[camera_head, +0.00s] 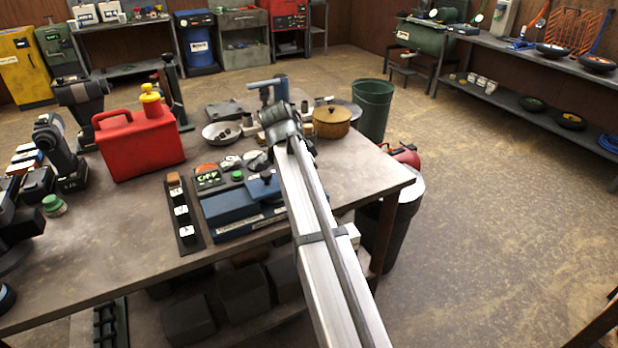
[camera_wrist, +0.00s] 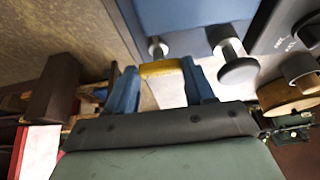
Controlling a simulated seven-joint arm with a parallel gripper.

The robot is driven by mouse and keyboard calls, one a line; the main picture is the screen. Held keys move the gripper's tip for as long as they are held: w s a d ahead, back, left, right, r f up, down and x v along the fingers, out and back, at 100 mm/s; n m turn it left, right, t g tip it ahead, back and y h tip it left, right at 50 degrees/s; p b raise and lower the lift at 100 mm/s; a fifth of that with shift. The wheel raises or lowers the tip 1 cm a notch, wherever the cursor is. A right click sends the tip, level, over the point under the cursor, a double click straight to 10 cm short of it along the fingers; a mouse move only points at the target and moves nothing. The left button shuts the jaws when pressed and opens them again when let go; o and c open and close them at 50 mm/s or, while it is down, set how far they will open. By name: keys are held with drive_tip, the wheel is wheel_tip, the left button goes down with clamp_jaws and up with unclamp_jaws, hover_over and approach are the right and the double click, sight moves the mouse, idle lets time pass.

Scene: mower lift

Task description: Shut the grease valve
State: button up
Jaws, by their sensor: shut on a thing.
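In the wrist view, my gripper (camera_wrist: 161,72) has its two blue fingers shut around a short yellow handle (camera_wrist: 166,68). The handle lies crosswise between the fingertips, close to the underside of a blue surface with metal knobs. It looks like the grease valve's handle, but the valve body is not clear, and I cannot tell how far the valve is turned. In the head view, my silver arm reaches over the table from the bottom, and the fingers and yellow handle cannot be made out there.
Near my arm on the table (camera_head: 110,240) are a blue box (camera_head: 243,212), a switch strip (camera_head: 184,212), a red can (camera_head: 140,143), a bowl (camera_head: 221,134) and a tan lidded pot (camera_head: 331,121). A green bin (camera_head: 374,108) stands behind. The floor at right is clear.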

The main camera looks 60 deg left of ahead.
drive_tip(key=o, duration=1)
drive_tip(key=shift+o, duration=0.2)
drive_tip(key=v, duration=1.4)
drive_tip(key=shift+f, duration=0.15)
